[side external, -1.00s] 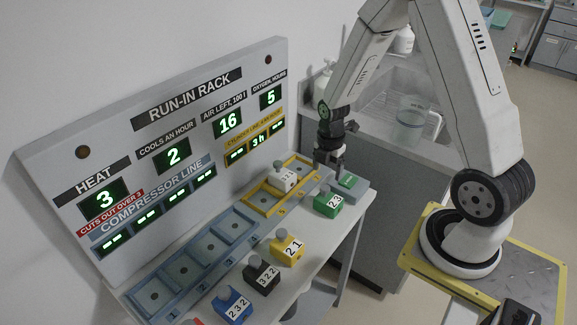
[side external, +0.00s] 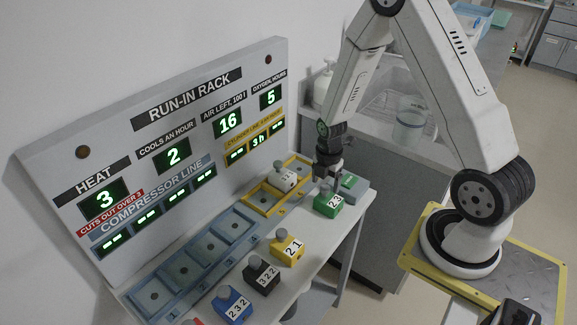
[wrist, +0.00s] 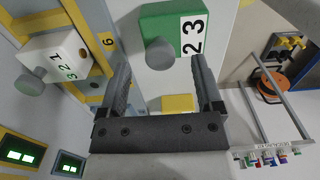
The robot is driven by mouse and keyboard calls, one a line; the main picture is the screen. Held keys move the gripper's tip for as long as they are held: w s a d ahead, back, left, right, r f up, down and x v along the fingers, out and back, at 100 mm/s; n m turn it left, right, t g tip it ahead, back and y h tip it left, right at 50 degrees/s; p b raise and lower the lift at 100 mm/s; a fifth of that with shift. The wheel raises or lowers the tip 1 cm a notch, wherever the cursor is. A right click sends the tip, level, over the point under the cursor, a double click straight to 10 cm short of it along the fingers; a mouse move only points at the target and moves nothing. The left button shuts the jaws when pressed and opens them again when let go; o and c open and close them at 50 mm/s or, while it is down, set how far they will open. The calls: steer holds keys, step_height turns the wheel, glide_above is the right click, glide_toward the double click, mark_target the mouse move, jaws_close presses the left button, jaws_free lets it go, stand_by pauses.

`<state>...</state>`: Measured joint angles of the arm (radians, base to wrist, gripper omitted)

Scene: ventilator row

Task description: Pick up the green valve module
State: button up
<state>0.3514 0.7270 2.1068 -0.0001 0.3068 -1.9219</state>
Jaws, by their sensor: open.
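The green valve module (side external: 327,205) stands on the front part of the bench at the right end, with a white label reading 2 3. My gripper (side external: 327,183) is just above it, pointing down, with its jaws apart and empty. In the wrist view the green module (wrist: 184,18) with its grey knob lies at the top, beyond the fingertips. My open gripper (wrist: 160,65) shows with one finger to each side of the knob's line. The side view does not show clearly how much height separates fingers and knob.
A white module (side external: 284,179) sits in the yellow-framed cylinder line behind left. Yellow (side external: 288,248), black (side external: 262,274) and blue (side external: 232,305) modules stand along the bench front. The display panel (side external: 170,150) rises behind.

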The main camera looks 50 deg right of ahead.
mark_target(329, 199)
steer(key=shift+f, duration=1.45)
jaws_close()
